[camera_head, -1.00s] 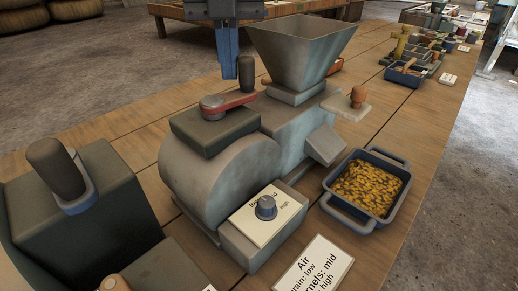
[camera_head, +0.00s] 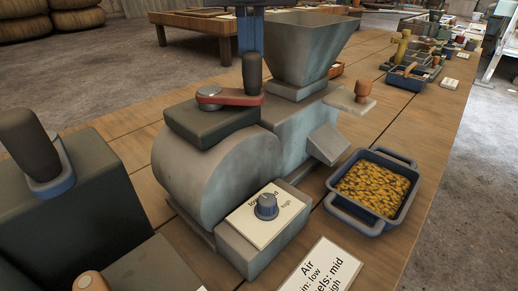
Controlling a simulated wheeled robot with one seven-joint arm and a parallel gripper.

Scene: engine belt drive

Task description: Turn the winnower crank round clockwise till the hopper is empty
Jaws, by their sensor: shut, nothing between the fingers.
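The winnower (camera_head: 225,170) is a grey-green machine with a rounded drum, standing on the wooden bench. Its crank (camera_head: 235,98) is a red arm on top, reaching right from its hub to an upright dark handle (camera_head: 252,72). The grey hopper (camera_head: 305,50) stands behind to the right; I cannot tell what is inside it. My gripper (camera_head: 250,42) is blue and shut, pointing down at the top edge. Its lower end is hidden behind the crank handle, and I cannot tell whether they touch. A blue tray (camera_head: 338,211) below the spout (camera_head: 327,143) holds yellow grain.
A dial (camera_head: 265,206) sits on the winnower's front box, with an air label card (camera_head: 318,268) beside it. A dark machine with a handle (camera_head: 30,145) stands at the left. A wooden peg (camera_head: 362,91) stands behind the spout. Small parts trays (camera_head: 404,76) lie farther back.

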